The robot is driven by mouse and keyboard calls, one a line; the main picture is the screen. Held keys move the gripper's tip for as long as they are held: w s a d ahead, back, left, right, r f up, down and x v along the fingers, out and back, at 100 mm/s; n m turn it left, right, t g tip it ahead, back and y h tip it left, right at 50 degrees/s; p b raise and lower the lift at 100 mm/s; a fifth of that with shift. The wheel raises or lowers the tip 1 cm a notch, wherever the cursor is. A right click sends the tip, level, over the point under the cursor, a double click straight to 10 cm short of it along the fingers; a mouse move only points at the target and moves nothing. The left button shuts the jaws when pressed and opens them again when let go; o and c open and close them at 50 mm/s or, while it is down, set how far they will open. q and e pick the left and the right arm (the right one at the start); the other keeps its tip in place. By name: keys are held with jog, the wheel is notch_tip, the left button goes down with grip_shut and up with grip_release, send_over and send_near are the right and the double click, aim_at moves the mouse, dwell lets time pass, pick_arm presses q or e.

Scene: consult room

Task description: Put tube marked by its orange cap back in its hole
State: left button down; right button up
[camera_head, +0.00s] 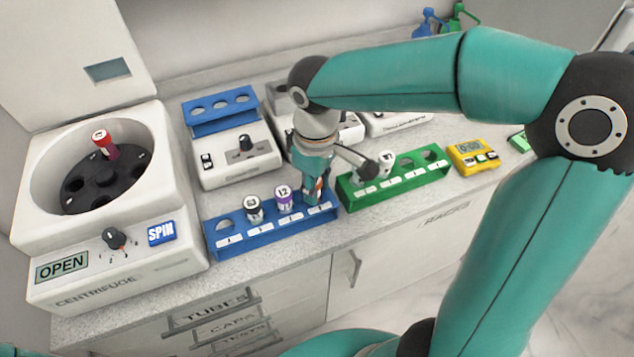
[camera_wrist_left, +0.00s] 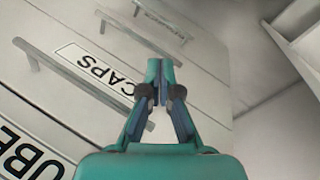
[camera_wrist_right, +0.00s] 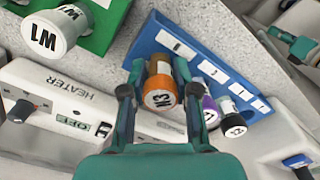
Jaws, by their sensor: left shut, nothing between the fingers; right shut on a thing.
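The orange-capped tube (camera_wrist_right: 160,97) is between the fingers of my right gripper (camera_wrist_right: 158,80) in the right wrist view, its cap facing the camera. In the head view my right gripper (camera_head: 312,190) is over the right end of the front blue rack (camera_head: 270,240) and mostly hides the tube. I cannot tell how far the tube sits in the end hole. A purple-capped tube (camera_head: 283,194) and a black-capped tube (camera_head: 254,207) stand in the same rack, left of the gripper. The rack's leftmost hole looks empty. My left gripper (camera_wrist_left: 165,85) is shut and empty before the drawers.
A green rack (camera_head: 405,182) holding a white-capped tube (camera_head: 385,160) stands close right of the gripper. The open centrifuge (camera_head: 100,250) at left holds a red-capped tube (camera_head: 104,141). White devices stand behind, including a heater (camera_wrist_right: 70,88). A yellow timer (camera_head: 472,156) is at right.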

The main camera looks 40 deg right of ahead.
jog(key=shift+f, duration=0.1)
jog(key=o, duration=1)
jog(key=shift+o, duration=0.2)
notch_tip(320, 180, up, 12)
jog(key=shift+f, duration=0.1)
